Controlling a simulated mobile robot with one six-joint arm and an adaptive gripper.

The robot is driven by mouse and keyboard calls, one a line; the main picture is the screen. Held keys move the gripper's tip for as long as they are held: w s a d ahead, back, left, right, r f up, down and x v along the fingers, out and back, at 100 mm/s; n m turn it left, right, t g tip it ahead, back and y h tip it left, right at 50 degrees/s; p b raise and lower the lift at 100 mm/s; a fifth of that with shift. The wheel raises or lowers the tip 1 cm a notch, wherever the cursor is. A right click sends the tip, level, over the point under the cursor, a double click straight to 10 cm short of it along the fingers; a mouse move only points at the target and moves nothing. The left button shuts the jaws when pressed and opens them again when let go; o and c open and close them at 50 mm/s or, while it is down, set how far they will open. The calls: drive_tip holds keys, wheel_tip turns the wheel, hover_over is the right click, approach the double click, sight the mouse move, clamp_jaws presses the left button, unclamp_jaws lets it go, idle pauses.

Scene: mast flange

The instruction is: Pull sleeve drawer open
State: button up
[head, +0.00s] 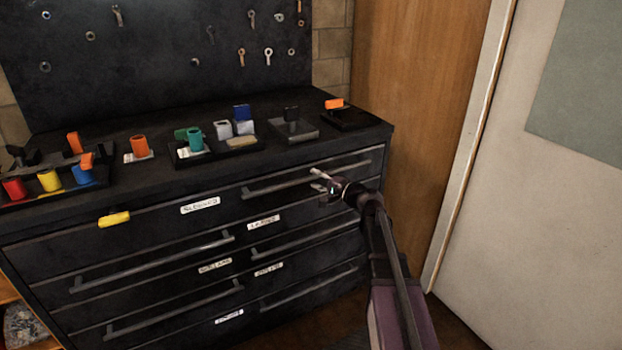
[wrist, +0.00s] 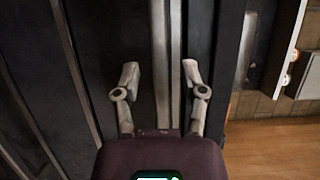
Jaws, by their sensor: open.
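A black drawer cabinet stands against the wall. Its top drawer (head: 150,222) carries a white label (head: 200,205) that seems to read "Sleeves", though the text is blurred. The drawer looks closed. A long grey bar handle (head: 275,187) runs along its right part. My gripper (head: 320,180) is open at the right half of this handle. In the wrist view my gripper (wrist: 161,74) has its two fingers spread, with the handle bar (wrist: 176,45) running between them, nearer the right finger. I cannot tell whether a finger touches it.
Lower drawers have similar bar handles (head: 155,264). A yellow piece (head: 114,219) sits on the front at left. Coloured sleeves and small trays (head: 295,130) stand on the cabinet top. A wooden panel (head: 415,90) and pale door (head: 530,200) are at right.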

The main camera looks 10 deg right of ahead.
drive_tip(key=shift+x, duration=0.8)
